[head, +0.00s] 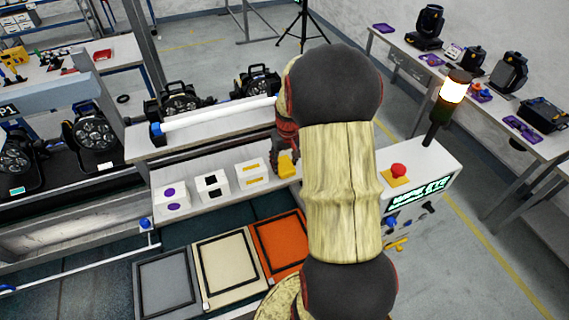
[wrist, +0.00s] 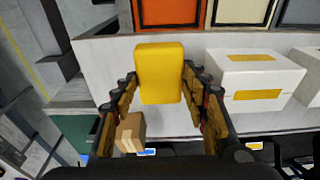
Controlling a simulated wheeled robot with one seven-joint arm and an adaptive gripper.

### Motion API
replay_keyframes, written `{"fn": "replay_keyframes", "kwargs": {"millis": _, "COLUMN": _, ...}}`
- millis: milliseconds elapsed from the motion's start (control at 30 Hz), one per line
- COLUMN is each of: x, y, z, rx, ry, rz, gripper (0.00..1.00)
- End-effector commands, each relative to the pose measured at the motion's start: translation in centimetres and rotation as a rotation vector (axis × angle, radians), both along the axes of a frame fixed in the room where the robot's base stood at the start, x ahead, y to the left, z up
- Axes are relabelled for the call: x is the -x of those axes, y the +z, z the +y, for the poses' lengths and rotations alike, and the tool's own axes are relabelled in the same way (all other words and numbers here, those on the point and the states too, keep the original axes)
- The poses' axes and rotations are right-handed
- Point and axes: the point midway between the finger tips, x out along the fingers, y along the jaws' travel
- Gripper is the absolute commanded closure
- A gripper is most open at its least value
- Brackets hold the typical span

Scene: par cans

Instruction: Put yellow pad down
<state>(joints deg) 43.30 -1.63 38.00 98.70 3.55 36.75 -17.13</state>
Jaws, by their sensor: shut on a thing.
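The yellow pad (wrist: 159,72) is a rounded block held between the fingertips of my gripper (wrist: 160,80) in the wrist view. It also shows in the head view (head: 288,165), at the end of my arm over the right part of the light bench shelf (head: 215,203). A white box with yellow marks (head: 252,180) stands just left of it; this box is at the right in the wrist view (wrist: 265,75). I cannot tell whether the pad's underside touches the shelf. My arm hides part of the shelf to the right.
White boxes with black squares (head: 212,188) and purple dots (head: 172,200) stand further left. Grey (head: 166,285), cream (head: 226,265) and orange (head: 275,242) framed panels lie in front. A red button (head: 398,170) is at right. A small brown block (wrist: 130,132) lies near my fingers.

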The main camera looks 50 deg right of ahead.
Motion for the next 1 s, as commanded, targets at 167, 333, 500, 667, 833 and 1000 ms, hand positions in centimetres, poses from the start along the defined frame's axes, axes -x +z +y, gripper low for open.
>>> {"fn": "replay_keyframes", "kwargs": {"millis": 167, "x": -0.05, "y": -1.06, "z": 0.01, "rx": 0.001, "ry": 0.000, "rz": -0.002, "gripper": 0.76}}
{"fn": "replay_keyframes", "kwargs": {"millis": 333, "x": -0.03, "y": -1.07, "z": 0.03, "rx": 0.001, "ry": 0.000, "rz": -0.002, "gripper": 0.76}}
{"fn": "replay_keyframes", "kwargs": {"millis": 500, "x": -0.03, "y": -1.59, "z": 0.04, "rx": 0.001, "ry": 0.000, "rz": -0.002, "gripper": 0.76}}
{"fn": "replay_keyframes", "kwargs": {"millis": 667, "x": -0.03, "y": -1.47, "z": 0.04, "rx": 0.001, "ry": 0.000, "rz": -0.002, "gripper": 0.47}}
{"fn": "replay_keyframes", "kwargs": {"millis": 833, "x": -0.03, "y": -1.46, "z": 0.04, "rx": 0.001, "ry": 0.000, "rz": -0.002, "gripper": 0.37}}
{"fn": "replay_keyframes", "kwargs": {"millis": 1000, "x": -0.03, "y": -1.45, "z": 0.04, "rx": 0.001, "ry": 0.000, "rz": -0.002, "gripper": 0.37}}
